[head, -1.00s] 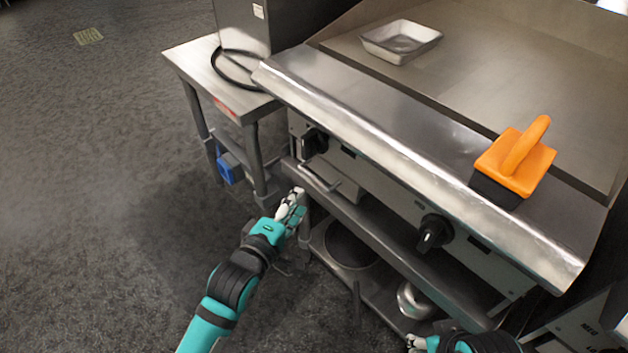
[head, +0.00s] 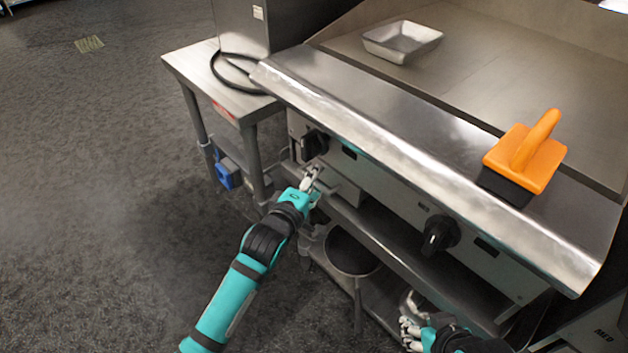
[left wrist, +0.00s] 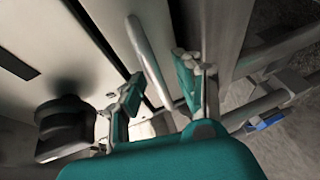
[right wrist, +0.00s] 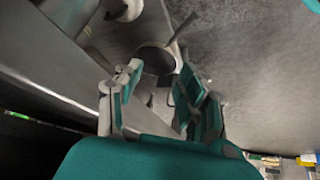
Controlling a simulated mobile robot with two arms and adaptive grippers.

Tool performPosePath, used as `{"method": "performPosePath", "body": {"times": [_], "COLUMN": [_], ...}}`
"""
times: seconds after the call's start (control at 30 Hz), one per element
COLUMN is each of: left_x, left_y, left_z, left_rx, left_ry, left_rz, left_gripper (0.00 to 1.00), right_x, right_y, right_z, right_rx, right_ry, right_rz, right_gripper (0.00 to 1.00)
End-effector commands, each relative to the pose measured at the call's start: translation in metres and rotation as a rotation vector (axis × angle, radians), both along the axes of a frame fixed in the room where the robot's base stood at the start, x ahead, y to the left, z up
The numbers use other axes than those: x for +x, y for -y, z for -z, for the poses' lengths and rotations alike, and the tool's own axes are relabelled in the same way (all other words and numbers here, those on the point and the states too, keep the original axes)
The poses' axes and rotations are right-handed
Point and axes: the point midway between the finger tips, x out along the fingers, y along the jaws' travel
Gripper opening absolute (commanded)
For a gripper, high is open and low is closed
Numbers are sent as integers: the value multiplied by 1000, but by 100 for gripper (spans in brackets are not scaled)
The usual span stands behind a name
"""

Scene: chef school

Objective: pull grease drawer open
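The grease drawer (head: 347,192) is a metal front low on the griddle's left side, beside a black knob. Its bar handle (left wrist: 148,55) shows in the left wrist view, running between the fingers of my left gripper (left wrist: 160,80). These fingers are open, with a gap to the bar on at least one side; I cannot tell whether either touches it. In the head view my left gripper (head: 312,182) is at the drawer front and hides most of the handle. My right gripper (head: 410,325) is low by the bottom shelf; the right wrist view shows it open and empty.
The griddle's front ledge (head: 400,150) overhangs the drawer. Black knobs (head: 314,143) and (head: 440,235) stick out from the panel. An orange-handled block (head: 525,155) and a metal pan (head: 402,41) sit on top. A side table (head: 190,68) stands left; floor in front is free.

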Motion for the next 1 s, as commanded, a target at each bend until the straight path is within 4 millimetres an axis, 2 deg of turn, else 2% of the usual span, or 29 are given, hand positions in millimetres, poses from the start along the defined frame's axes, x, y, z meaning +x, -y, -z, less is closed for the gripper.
{"method": "performPosePath", "body": {"times": [0.03,0.2,0.27,0.87,1.0], "left_x": [0,0,0,0,-1], "left_y": [0,0,0,0,-1], "left_z": [0,0,0,-1,-2], "left_rx": [0,0,0,2,2], "left_ry": [0,0,0,1,1], "left_rz": [0,0,0,0,-1], "left_gripper": [28,6,0,0,0], "right_x": [0,0,0,-2,-24], "right_y": [0,0,0,1,7], "right_z": [0,0,0,-1,6], "right_rx": [0,0,-1,-3,-23], "right_ry": [0,0,0,-12,-115], "right_rz": [0,0,1,1,8], "right_gripper": [40,40,40,40,40]}}
